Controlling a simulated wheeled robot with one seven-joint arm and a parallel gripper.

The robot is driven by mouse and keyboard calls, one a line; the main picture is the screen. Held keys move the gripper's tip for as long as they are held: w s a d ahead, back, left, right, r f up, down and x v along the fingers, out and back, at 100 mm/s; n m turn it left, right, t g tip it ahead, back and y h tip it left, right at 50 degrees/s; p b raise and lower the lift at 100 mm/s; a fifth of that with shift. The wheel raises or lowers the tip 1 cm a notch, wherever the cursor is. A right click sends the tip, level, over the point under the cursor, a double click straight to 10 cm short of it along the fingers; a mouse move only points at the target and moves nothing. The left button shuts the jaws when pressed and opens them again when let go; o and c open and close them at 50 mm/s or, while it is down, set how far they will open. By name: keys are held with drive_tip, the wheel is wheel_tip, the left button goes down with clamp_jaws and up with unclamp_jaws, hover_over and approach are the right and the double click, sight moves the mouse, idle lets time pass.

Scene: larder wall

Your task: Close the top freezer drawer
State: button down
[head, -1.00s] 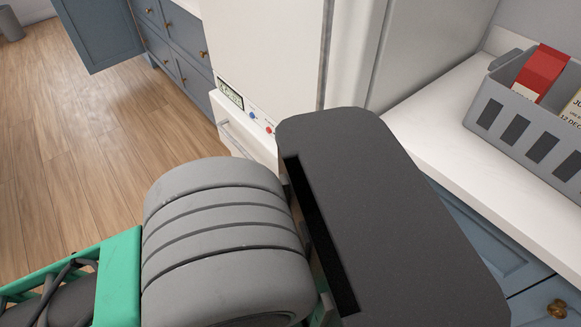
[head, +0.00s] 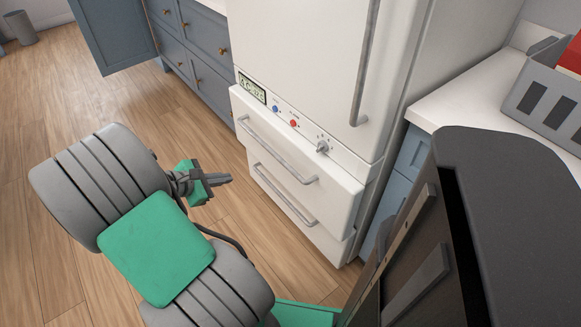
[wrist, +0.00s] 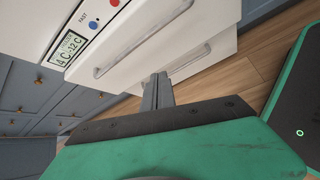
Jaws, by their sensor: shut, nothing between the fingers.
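The top freezer drawer (head: 292,160) is the upper of two white drawers at the foot of the fridge. It has a long grey bar handle (head: 280,152). Its front stands out a little from the fridge body and past the lower drawer (head: 318,232), so it looks partly open. In the wrist view, the top drawer (wrist: 130,35) fills the upper middle, with its handle in sight. My gripper (head: 229,179) is shut and empty, in front of the drawers and left of the handle. Its closed fingers (wrist: 157,88) point towards the drawer fronts; I cannot tell whether they touch.
The fridge panel has a display (head: 252,88) and knobs above the drawer. Blue cabinets (head: 190,50) stand to the left, one door open. A white counter (head: 465,95) with a grey basket (head: 545,105) is at right.

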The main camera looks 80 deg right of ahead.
sight(303, 154)
drive_tip(key=s+d+f+n+g+b, duration=0.1)
drive_tip(key=s+d, duration=0.3)
drive_tip(key=s, duration=0.1)
drive_tip(key=s+d+f+n+g+h+b, duration=0.1)
drive_tip(key=s+d+b, duration=0.1)
drive_tip(key=s+d, duration=0.3)
drive_tip(key=s+d+f+n+g+b, duration=0.1)
drive_tip(key=s+d+g+b, duration=0.1)
drive_tip(key=s+d, duration=0.3)
drive_tip(key=shift+s+h, duration=0.3)
drive_tip(key=shift+s, duration=0.95)
drive_tip(key=shift+s+d+n, duration=0.2)
drive_tip(key=shift+d+n, duration=0.05)
drive_tip(key=shift+n, duration=0.05)
drive_tip(key=shift+r, duration=0.1)
